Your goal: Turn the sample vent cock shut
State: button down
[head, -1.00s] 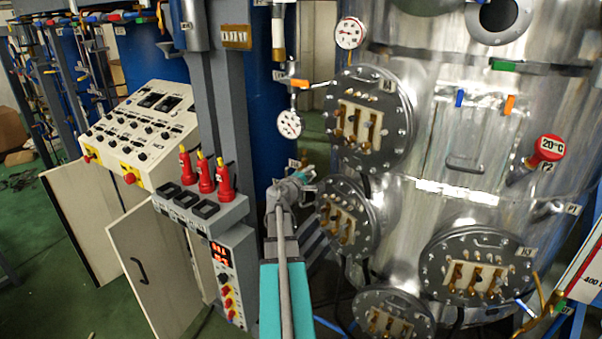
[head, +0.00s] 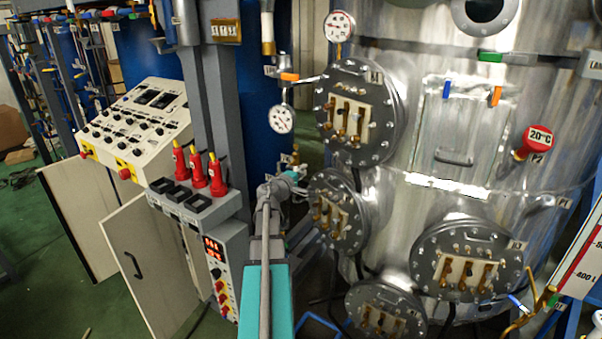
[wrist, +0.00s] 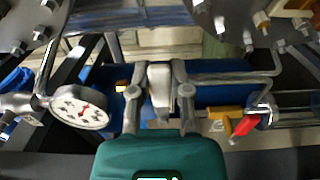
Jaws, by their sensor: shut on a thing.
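My gripper (head: 292,180) is left of the steel vessel's flanges in the head view, below a small dial gauge. Its wrist hides most of what it grips there. In the wrist view its two grey fingers (wrist: 160,97) are closed about a pale grey piece (wrist: 159,80) that stands between them. I take this piece to be the sample vent cock's handle; no label on it can be read. How far the cock is turned cannot be told.
A gauge (wrist: 80,107) is left of the fingers, and a yellow lever with a red end (wrist: 238,124) is right. The steel vessel (head: 400,220) stands close on the right. An orange-handled cock (head: 290,76) is above.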

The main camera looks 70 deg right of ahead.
jog(key=shift+a+f, duration=0.1)
jog(key=c, duration=0.6)
grip_release()
jog(key=shift+w, duration=0.1)
jog(key=shift+o, duration=0.2)
jog(key=v, duration=1.1)
jog(key=shift+a, duration=0.4)
